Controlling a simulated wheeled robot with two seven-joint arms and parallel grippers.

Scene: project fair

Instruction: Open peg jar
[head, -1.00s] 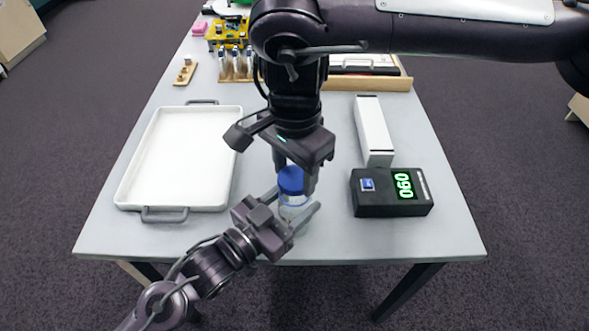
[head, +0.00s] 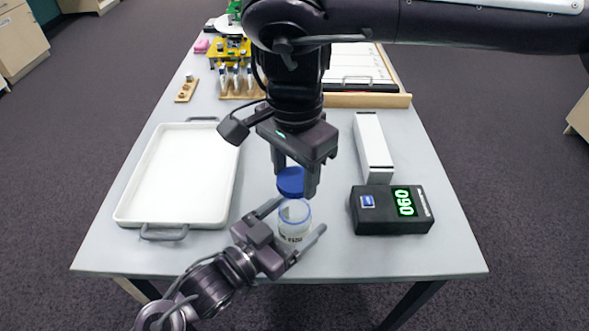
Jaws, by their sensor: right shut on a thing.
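The peg jar (head: 294,231) is a clear container with a label and a pale blue rim. It stands upright near the table's front edge, and its mouth is uncovered. My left gripper (head: 300,222) is shut on the jar's body, with one finger on each side of it. The blue lid (head: 291,182) is above the jar, apart from its rim. My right gripper (head: 295,184) points down and is shut on the lid. The inside of the jar is too small to make out.
A white tray (head: 128,207) with grey handles lies at left. A black box with a green display (head: 385,222) and a long white box (head: 373,146) are at right. Behind stand a rack of tubes (head: 236,82), a small wooden block (head: 186,90) and a wooden-framed tray (head: 368,100).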

